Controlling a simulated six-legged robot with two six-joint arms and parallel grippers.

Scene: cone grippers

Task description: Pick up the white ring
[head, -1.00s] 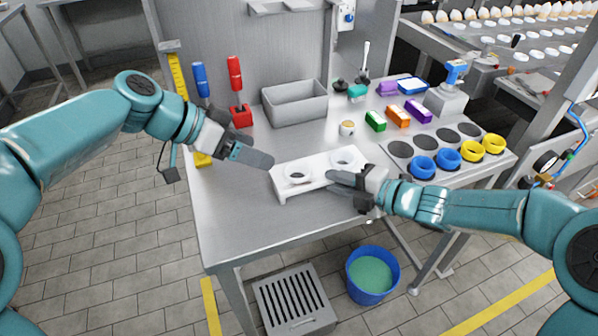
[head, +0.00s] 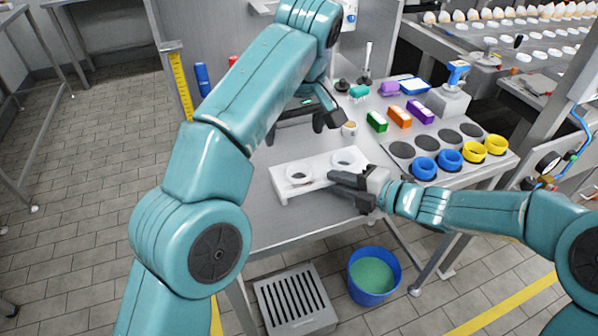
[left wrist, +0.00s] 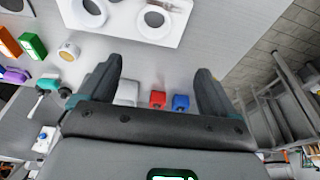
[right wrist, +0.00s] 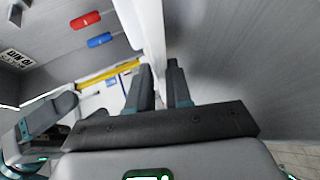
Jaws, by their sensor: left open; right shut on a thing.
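A white stand (head: 283,191) with two round openings sits near the table's front. The white ring (head: 300,183) appears to be around its left opening, and it also shows in the left wrist view (left wrist: 153,33). The right opening (head: 344,158) looks similar, so I cannot fully tell the two apart. My left gripper (head: 295,125) is open and empty, above the table behind the stand; its fingers (left wrist: 157,68) are wide apart. My right gripper (head: 345,182) is shut on the stand's front right edge. Its fingers (right wrist: 159,70) meet the white stand (right wrist: 150,30).
A small beige-topped jar (head: 349,129) stands behind the stand. Green (head: 376,122), orange (head: 399,116) and purple (head: 419,110) blocks lie to the right. Blue (head: 424,168) and yellow (head: 473,153) rings sit on a plate with dark discs. A blue bucket (head: 374,250) is on the floor.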

